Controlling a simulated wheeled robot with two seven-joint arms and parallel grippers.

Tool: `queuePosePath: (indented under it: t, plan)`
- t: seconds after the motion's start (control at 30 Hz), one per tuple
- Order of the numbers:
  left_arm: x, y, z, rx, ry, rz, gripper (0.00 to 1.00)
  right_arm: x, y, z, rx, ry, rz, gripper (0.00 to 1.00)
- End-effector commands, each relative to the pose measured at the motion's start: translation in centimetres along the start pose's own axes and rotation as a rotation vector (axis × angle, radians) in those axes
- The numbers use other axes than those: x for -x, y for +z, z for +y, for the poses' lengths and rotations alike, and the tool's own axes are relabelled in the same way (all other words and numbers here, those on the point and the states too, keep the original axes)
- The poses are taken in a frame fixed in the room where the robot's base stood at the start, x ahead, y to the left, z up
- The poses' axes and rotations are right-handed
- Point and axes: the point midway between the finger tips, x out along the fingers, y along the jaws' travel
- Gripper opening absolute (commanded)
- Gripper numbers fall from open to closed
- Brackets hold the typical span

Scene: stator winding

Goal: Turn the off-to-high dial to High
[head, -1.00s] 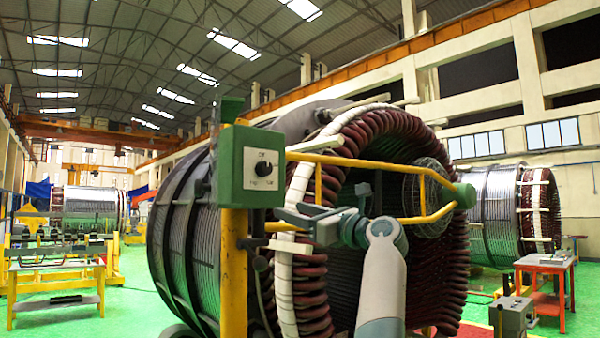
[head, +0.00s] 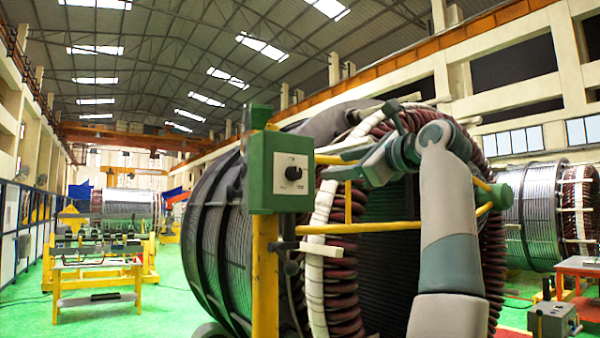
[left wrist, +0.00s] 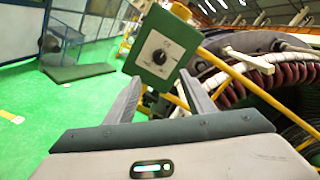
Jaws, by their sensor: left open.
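The dial is a black round knob (head: 293,173) on a white plate on the front of a green control box (head: 262,190), which sits on a yellow post. Its small labels and pointer are too small to read surely. My left gripper (head: 335,163) is just right of the box in the head view, its fingers toward it, open and empty. In the left wrist view the two fingers (left wrist: 160,78) stand apart, with the green box (left wrist: 172,32) and the knob (left wrist: 159,57) ahead between them, appearing tilted. My right gripper is not in view.
A large stator (head: 215,215) with red coil ends stands behind the box. Yellow rails (head: 400,228) run from the post across its opening, close to my left arm.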

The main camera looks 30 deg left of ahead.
Motion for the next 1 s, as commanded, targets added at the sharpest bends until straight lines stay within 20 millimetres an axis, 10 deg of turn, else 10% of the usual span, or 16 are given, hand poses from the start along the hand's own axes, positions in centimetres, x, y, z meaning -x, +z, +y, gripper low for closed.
queuePosePath:
  t: [1.0]
  plan:
    - [-15.6,0.2,-0.1,-0.003,0.002,-0.002,0.49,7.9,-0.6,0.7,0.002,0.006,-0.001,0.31]
